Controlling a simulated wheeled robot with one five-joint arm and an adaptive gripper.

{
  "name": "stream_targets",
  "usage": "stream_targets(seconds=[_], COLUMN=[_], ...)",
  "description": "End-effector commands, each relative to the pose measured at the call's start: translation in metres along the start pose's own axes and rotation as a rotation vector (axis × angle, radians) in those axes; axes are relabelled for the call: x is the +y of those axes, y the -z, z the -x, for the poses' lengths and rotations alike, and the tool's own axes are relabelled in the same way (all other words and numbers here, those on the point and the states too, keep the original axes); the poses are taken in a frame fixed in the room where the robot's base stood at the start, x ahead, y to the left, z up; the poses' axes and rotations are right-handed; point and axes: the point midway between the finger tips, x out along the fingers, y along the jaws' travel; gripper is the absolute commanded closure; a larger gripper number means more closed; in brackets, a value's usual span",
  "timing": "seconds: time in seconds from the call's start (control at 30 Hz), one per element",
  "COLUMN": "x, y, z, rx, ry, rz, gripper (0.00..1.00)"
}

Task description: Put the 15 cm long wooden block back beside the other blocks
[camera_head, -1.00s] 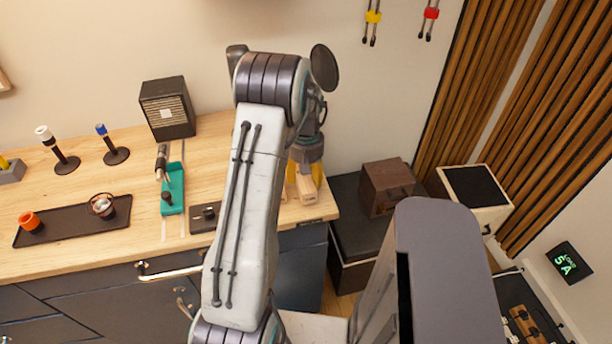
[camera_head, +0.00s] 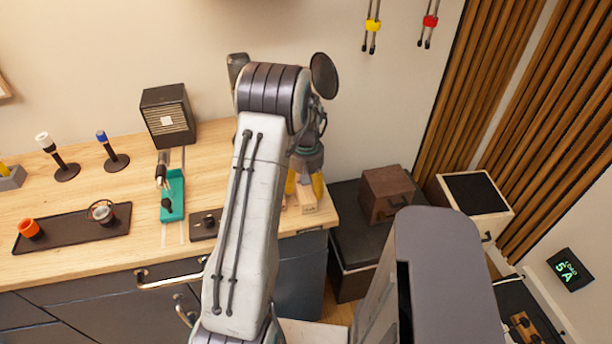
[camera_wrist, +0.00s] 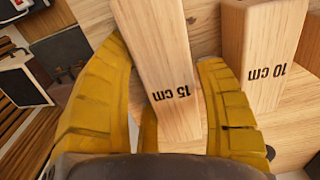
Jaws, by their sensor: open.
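The 15 cm wooden block (camera_wrist: 168,75) lies between the yellow fingers of my gripper (camera_wrist: 172,110) in the wrist view, its printed label upside down. The fingers are open, one on each side of it; a gap shows at the left finger. In the head view the block (camera_head: 306,202) is at the right end of the wooden counter, below my gripper (camera_head: 304,184). The 10 cm block (camera_wrist: 270,55) stands just right of my right finger in the wrist view. In the head view my arm hides most of the blocks.
A dark plate with knobs (camera_head: 206,222) and a teal stand (camera_head: 172,195) are left of my arm on the counter (camera_head: 90,185). A brown box (camera_head: 386,192) stands beyond the counter's right edge.

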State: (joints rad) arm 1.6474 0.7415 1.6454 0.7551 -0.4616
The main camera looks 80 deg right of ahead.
Motion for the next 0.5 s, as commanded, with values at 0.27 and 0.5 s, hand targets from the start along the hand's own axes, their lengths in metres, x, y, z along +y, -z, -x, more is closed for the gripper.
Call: stream_targets(seconds=[0.27, 0.5], x=[0.001, 0.001], y=[0.001, 0.001], z=[0.034, 0.077], rx=[0.005, 0.005], ry=[-0.002, -0.002], rz=[0.0, 0.0], gripper=[0.35, 0.35])
